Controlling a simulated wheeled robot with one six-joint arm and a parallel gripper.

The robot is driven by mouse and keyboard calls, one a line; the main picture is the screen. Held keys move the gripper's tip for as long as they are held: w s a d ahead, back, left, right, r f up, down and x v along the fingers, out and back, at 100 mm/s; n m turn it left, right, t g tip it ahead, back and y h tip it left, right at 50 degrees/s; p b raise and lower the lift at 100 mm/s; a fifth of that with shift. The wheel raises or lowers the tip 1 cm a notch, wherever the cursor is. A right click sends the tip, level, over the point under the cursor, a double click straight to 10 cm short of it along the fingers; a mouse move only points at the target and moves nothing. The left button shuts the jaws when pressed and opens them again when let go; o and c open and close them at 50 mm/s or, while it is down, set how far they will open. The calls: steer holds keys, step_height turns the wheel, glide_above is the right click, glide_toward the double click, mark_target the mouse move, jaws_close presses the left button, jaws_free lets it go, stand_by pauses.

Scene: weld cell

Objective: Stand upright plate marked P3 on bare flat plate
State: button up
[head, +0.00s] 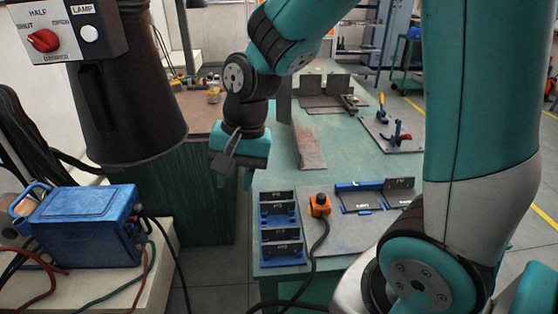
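A blue rack (264,222) at the table's near left end holds several dark upright plates, one at the back (277,196) and one at the front (288,248). They carry small white marks too small to read, so I cannot tell which is P3. To the right, a dark flat plate (358,201) lies in a blue fixture with nothing standing on it. Beside it, another flat plate (398,198) has an upright plate (400,183) at its back edge. My gripper (236,179) hangs above and left of the rack, its fingers apart, with nothing visible between them.
An orange box with a black button (320,205) and cable stands between rack and fixture. A brown-grey bar (309,148) lies on the green table (338,150). Clamps (394,137) stand at the back right. A blue machine (85,228) is at left.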

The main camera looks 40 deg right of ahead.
steer(key=w+d+f+m+h+p, duration=0.1)
steer(key=w+d+f+m+p, duration=0.1)
steer(key=w+d+f+m, duration=0.4)
steer(key=w+d+f+m+h+p, duration=0.1)
steer(key=w+d+f+m+h, duration=0.1)
steer(key=d+f+m, duration=0.65)
steer(key=f+m+b, duration=0.1)
steer(key=f+b, duration=0.1)
steer(key=d+f+m+b, duration=0.1)
steer(key=f+b, duration=0.1)
steer(key=b, duration=0.1)
steer(key=f+m+b, duration=0.1)
steer(key=f+b, duration=0.1)
steer(key=f, duration=0.1)
steer(key=shift+d+f+g, duration=0.1)
steer(key=shift+d+g, duration=0.2)
steer(key=shift+d, duration=0.05)
steer(key=shift+w, duration=0.1)
jaws_close()
steer(key=shift+r+p, duration=2.8)
steer(key=shift+r, duration=0.8)
